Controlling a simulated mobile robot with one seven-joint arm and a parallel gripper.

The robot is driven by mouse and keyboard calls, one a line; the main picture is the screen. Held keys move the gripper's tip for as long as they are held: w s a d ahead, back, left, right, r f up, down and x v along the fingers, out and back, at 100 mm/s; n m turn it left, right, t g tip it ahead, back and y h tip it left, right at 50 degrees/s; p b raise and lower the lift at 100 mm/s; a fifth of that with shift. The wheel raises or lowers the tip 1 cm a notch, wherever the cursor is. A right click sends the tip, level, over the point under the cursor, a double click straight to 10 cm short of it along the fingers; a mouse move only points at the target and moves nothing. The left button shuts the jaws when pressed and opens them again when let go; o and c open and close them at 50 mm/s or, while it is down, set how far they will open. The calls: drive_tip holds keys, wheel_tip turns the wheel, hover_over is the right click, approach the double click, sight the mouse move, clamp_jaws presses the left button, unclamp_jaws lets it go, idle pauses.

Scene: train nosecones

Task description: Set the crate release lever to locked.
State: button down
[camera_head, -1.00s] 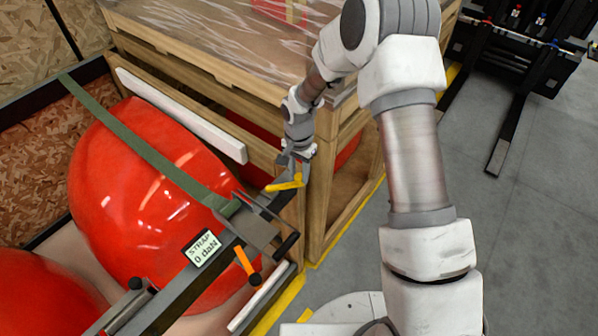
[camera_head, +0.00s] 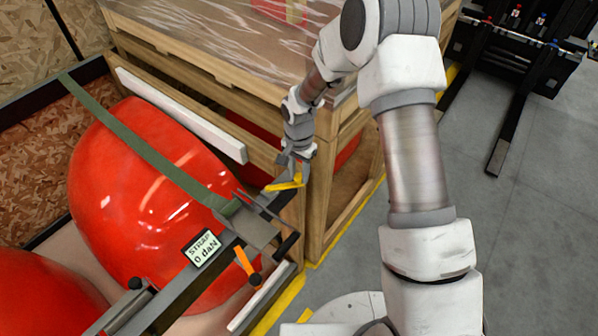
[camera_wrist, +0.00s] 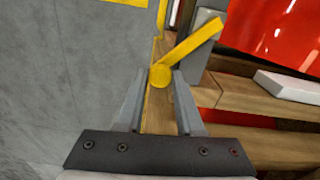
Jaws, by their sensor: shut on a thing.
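The yellow release lever (camera_head: 284,185) sits at the near corner of the wooden crate. In the wrist view the lever (camera_wrist: 192,45) has a flat arm slanting up to the right from a round end. My gripper (camera_head: 295,168) is at the lever. In the wrist view my gripper (camera_wrist: 161,77) has its two fingers on either side of the round end, shut on it. I see no locked or unlocked marking on the lever.
A red nosecone (camera_head: 130,200) lies under a green strap (camera_head: 145,150) at left. A strap readout (camera_head: 202,248) shows 0 daN, with an orange handle (camera_head: 246,264) nearby. The wooden crate (camera_head: 318,215) stands behind. Grey floor at right is clear up to black forks (camera_head: 510,135).

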drive_tip(key=s+m+b, duration=0.1)
drive_tip(key=m+b, duration=0.1)
drive_tip(key=shift+s+f+b, duration=0.2)
drive_tip(key=shift+b, duration=0.1)
drive_tip(key=shift+s+m+b, duration=1)
drive_tip(key=shift+m+b, duration=0.05)
drive_tip(key=shift+m, duration=0.15)
drive_tip(key=shift+s+a+r+m+b, duration=0.1)
drive_tip(key=shift+s+a+m, duration=0.2)
drive_tip(key=shift+s+m, duration=0.5)
drive_tip(key=shift+s+a+r+m+b, duration=0.1)
drive_tip(key=shift+s+a+m, duration=0.3)
drive_tip(key=shift+m, duration=0.65)
drive_tip(key=shift+s+a+r+m+b, duration=0.1)
drive_tip(key=shift+s+a+m, duration=0.05)
drive_tip(key=shift+s+m, duration=0.7)
drive_tip(key=shift+f, duration=0.1)
drive_tip(key=c, duration=0.5)
unclamp_jaws()
